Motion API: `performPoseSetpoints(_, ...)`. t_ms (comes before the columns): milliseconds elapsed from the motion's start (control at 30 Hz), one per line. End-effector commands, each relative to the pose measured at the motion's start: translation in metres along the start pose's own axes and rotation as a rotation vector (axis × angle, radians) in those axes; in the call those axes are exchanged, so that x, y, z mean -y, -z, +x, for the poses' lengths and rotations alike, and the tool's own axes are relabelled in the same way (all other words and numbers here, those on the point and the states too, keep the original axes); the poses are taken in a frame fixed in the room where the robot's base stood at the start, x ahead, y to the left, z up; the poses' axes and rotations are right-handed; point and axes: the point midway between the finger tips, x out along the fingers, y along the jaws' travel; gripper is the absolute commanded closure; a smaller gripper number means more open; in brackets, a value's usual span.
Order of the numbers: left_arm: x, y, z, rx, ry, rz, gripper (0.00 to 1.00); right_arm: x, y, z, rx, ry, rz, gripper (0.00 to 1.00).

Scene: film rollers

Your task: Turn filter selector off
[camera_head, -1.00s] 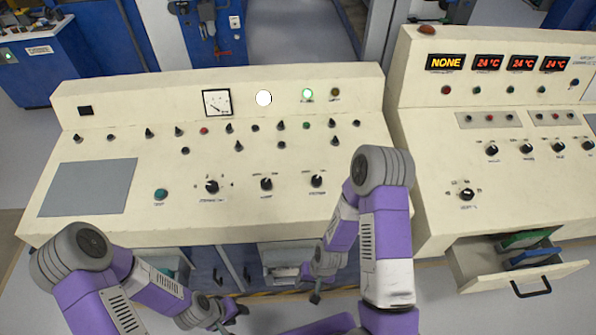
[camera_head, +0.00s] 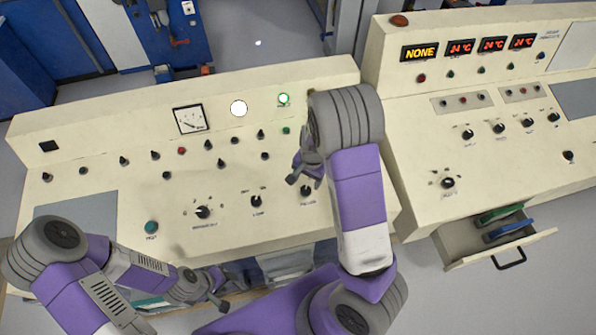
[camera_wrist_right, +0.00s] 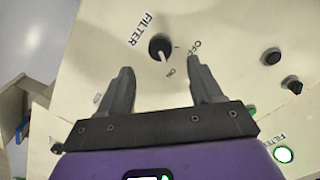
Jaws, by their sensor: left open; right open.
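The filter selector is a black knob (camera_wrist_right: 160,47) on the cream panel in the right wrist view, with a FILTER label beside it and OFF and ON marks. Its white pointer is toward ON. In the head view it appears to be the right-hand knob (camera_head: 306,190) of the lower row. My right gripper (camera_wrist_right: 158,78) is open, its fingers spread on either side just short of the knob, touching nothing that I can see. It also shows in the head view (camera_head: 297,178), partly hidden by my right arm. My left gripper (camera_head: 226,298) is open and empty near the console's front edge.
A lit green FILTER lamp (camera_wrist_right: 285,155) shows in the wrist view. Other knobs, including the lamp knob (camera_head: 256,201), sit to the left on the panel. A second console with an open drawer (camera_head: 490,240) stands at right.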

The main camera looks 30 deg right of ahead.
Motion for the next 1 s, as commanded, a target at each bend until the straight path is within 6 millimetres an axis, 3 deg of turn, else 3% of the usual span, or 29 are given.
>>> performPoseSetpoints(67,0.0,-0.001,0.0,0.001,0.0,0.0,0.57,0.0,0.001,0.002,0.0,-0.001,0.008,0.35)
performPoseSetpoints(500,0.003,0.0,0.008,0.001,0.0,-0.001,0.57,0.0,0.002,0.065,0.0,-0.001,0.008,0.35)
performPoseSetpoints(867,0.003,0.0,0.008,0.001,0.0,0.0,0.57,0.001,0.001,0.073,0.0,0.002,0.007,0.35)
performPoseSetpoints(1000,0.003,0.0,0.008,0.001,0.0,0.0,0.57,0.0,0.001,0.072,-0.001,0.001,0.007,0.52)
